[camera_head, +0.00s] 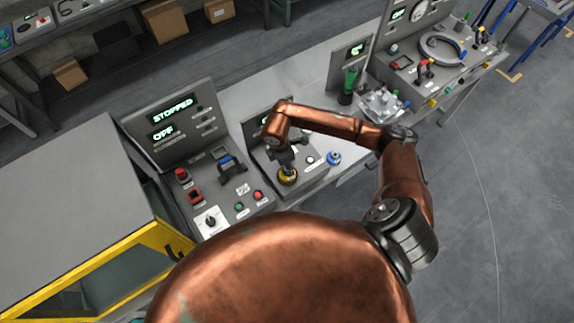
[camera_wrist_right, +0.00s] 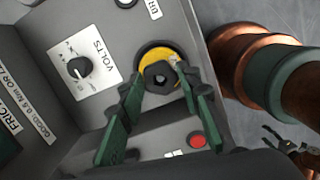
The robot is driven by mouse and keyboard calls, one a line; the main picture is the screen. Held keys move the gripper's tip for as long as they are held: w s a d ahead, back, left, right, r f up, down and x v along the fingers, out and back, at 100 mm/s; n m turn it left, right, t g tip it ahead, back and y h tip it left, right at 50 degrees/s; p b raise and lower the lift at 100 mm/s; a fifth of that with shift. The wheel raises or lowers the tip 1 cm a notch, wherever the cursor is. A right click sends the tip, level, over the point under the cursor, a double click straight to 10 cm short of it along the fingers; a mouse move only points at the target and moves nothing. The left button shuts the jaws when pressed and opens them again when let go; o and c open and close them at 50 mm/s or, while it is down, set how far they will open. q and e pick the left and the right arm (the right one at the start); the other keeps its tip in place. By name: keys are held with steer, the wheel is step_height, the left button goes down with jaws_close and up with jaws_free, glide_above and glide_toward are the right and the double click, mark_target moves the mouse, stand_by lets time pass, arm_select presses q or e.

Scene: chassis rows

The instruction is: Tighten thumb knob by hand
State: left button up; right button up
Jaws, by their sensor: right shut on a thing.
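The thumb knob is a dark, lobed knob (camera_wrist_right: 160,77) over a yellow ring (camera_wrist_right: 160,55) on a grey panel. In the head view the yellow ring (camera_head: 288,177) shows at the front of the middle console, under my right gripper (camera_head: 286,164). In the right wrist view the green fingers of my right gripper (camera_wrist_right: 158,82) stand on both sides of the knob and are shut on it. The lower contact is partly hidden by the fingers.
A VOLTS dial (camera_wrist_right: 80,67) and a red button (camera_wrist_right: 197,140) sit close to the knob. A console reading STOPPED and OFF (camera_head: 170,115) stands to the left. A blue knob (camera_head: 334,157) is to the right. A yellow-framed cabinet (camera_head: 75,262) fills the lower left.

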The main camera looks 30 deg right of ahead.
steer(key=shift+w+d+r, duration=0.1)
steer(key=shift+w+r, duration=0.05)
steer(key=m+p, duration=0.1)
steer(key=m, duration=0.2)
steer(key=shift+r+p, duration=0.1)
steer(key=shift+p, duration=0.2)
steer(key=m+p, duration=0.1)
steer(key=m, duration=0.1)
steer(key=shift+m+g, duration=0.3)
steer(key=shift+g, duration=0.1)
steer(key=o, duration=1.1)
steer(key=shift+f, duration=0.2)
steer(key=shift+r, duration=0.1)
step_height(320, 180, up, 12)
steer(key=a, duration=0.1)
steer(key=shift+w+a, duration=0.15)
steer(key=shift+w, duration=0.3)
